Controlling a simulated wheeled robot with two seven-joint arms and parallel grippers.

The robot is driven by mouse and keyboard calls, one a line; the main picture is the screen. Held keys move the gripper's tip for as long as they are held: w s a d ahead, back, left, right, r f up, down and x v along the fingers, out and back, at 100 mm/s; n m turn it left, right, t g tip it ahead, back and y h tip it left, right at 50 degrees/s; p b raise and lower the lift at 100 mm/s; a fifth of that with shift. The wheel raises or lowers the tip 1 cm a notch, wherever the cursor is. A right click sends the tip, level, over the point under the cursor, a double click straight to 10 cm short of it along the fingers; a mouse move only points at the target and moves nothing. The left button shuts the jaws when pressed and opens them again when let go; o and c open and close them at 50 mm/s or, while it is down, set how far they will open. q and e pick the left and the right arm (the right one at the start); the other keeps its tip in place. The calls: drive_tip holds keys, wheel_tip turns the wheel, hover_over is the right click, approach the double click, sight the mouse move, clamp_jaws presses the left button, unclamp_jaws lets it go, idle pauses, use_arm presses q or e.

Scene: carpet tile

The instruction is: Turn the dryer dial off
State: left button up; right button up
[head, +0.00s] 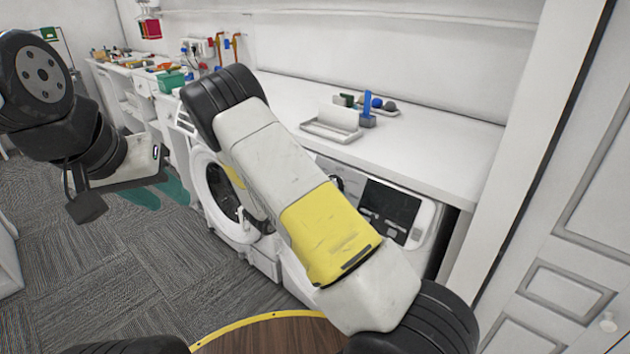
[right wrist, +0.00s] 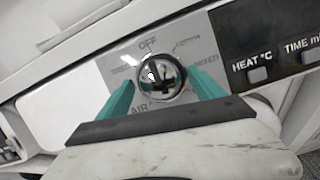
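The dryer dial (right wrist: 162,77) is a round, shiny dark knob on a grey panel in the right wrist view. OFF is printed above it, AIR at lower left and MIXED at right; I cannot tell clearly where its pointer stands. My right gripper (right wrist: 161,84) has its two teal fingers apart, one on each side of the dial, with narrow gaps showing. In the head view my right arm hides that gripper and part of the white dryer front with its black display (head: 390,208). My left gripper (head: 155,191) hangs over the carpet at left, with nothing seen in it.
A white countertop (head: 430,150) runs above the machine, bearing a white tray (head: 333,124) and a blue item (head: 367,108). An open round door (head: 222,200) stands out left of my right arm. A white panelled door (head: 560,270) is at right. Carpet (head: 110,270) is clear at lower left.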

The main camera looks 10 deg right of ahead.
drive_tip(key=v, duration=0.7)
drive_tip(key=shift+s+a, duration=0.25)
drive_tip(key=shift+a, duration=0.05)
drive_tip(key=s+d+r+m+g+y, duration=0.3)
drive_tip(key=s+d+r+m+g, duration=0.15)
drive_tip(key=s+m, duration=0.25)
drive_tip(key=s+d+r+m+g+y, duration=0.2)
drive_tip(key=s+d+r+m+g, duration=0.1)
drive_tip(key=s+r+m+g, duration=0.25)
drive_tip(key=s+a+r+m+t+y, duration=0.3)
drive_tip(key=s+r+m+y, duration=0.1)
drive_tip(key=s+r+m, duration=0.1)
drive_tip(key=s+a+r+m+t+y, duration=0.3)
drive_tip(key=s+r+m+y, duration=0.2)
drive_tip(key=s+r, duration=0.3)
drive_tip(key=shift+s+r+m+y, duration=0.3)
drive_tip(key=shift+s+m, duration=0.05)
drive_tip(key=shift+s, duration=0.75)
